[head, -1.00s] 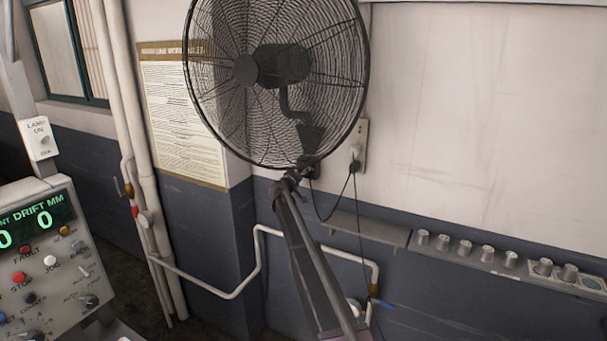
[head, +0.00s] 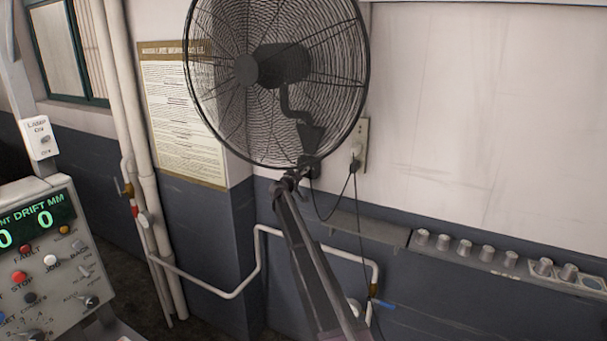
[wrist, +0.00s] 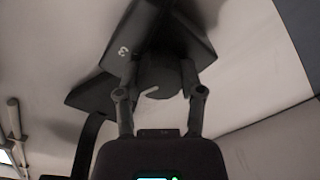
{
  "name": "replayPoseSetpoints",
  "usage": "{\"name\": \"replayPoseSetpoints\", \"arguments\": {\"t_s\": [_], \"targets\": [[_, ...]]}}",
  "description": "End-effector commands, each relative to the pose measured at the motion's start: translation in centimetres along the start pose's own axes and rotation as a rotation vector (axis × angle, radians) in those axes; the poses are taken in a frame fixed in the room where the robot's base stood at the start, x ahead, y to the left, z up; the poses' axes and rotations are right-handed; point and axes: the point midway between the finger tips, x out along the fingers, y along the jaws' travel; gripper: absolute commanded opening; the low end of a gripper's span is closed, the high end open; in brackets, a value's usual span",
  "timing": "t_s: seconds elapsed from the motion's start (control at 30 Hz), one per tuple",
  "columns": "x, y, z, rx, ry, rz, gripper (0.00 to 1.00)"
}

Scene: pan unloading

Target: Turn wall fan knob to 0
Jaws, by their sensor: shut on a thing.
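The black wall fan (head: 276,80) is mounted on the wall, its round wire cage filling the upper middle of the head view. Its dark base is at the lower right of the cage. In the wrist view, the round dark knob (wrist: 158,76) with a pale curved mark sits on the fan's base (wrist: 172,28). A white digit that looks like a 3 shows on the base, left of the knob. My gripper (wrist: 158,88) has one finger on each side of the knob and is shut on it. In the head view, my gripper (head: 292,177) is small and dark below the cage.
A socket (head: 358,145) with a hanging cable is just right of the fan. A shelf (head: 480,258) with several metal cups runs along the right wall. White pipes (head: 235,292) run below, and a control panel (head: 45,260) stands at left.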

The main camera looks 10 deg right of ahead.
Motion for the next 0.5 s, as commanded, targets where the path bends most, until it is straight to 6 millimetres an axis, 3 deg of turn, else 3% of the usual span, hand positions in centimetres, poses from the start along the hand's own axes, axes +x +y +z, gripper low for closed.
{"name": "replayPoseSetpoints", "arguments": {"t_s": [0.5], "targets": [[0.13,-0.06,0.05,-0.369,-0.001,0.002,0.02]]}}
